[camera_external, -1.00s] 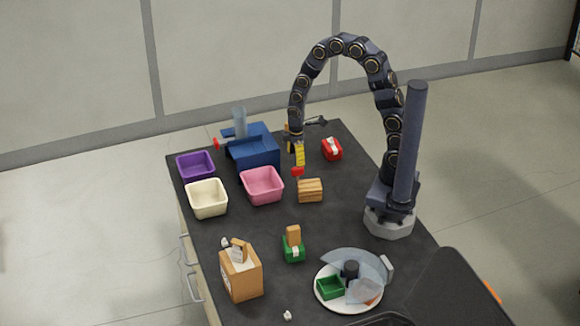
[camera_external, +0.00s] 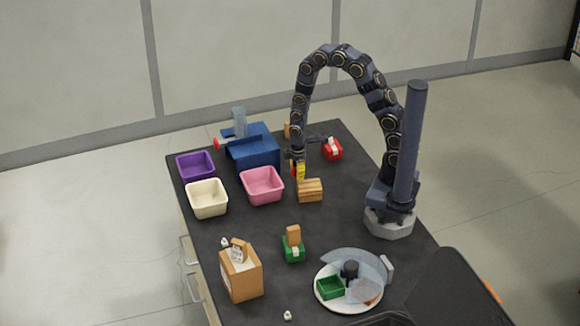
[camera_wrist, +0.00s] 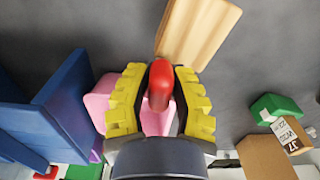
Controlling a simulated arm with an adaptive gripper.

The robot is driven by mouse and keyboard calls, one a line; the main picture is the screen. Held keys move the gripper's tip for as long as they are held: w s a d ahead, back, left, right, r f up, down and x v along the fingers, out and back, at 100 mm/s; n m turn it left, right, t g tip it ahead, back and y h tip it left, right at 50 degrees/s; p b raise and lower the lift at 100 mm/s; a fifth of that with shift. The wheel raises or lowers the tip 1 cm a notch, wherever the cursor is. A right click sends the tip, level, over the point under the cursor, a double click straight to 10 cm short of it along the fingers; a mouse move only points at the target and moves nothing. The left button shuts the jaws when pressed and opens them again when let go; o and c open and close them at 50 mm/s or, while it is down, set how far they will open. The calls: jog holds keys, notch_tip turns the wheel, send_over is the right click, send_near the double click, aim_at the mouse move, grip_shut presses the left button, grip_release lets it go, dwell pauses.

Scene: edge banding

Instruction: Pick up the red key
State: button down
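The red key (camera_wrist: 160,88) shows in the wrist view as a rounded red piece between the two yellow fingers of my gripper (camera_wrist: 158,97). The fingers are apart, one on each side of it, with a narrow gap visible on the left. I cannot tell whether the right finger touches it. In the external view my gripper (camera_external: 298,172) points down just behind a striped wooden block (camera_external: 310,191). Only a little of the red key (camera_external: 293,170) shows there, beside the fingers. What supports the key is hidden.
The wooden block also shows in the wrist view (camera_wrist: 195,32). A pink bin (camera_external: 262,199) lies close on the left, with a blue machine (camera_external: 255,155) behind. A red box (camera_external: 332,150) stands to the right. Open black table lies in front, towards a green box (camera_external: 293,254).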

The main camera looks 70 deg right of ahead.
dwell(0.5)
notch_tip(320, 180, up, 9)
jog(key=shift+f, duration=4.3)
jog(key=shift+f, duration=0.1)
jog(key=c, duration=1.1)
grip_release()
jog(key=shift+c, duration=0.2)
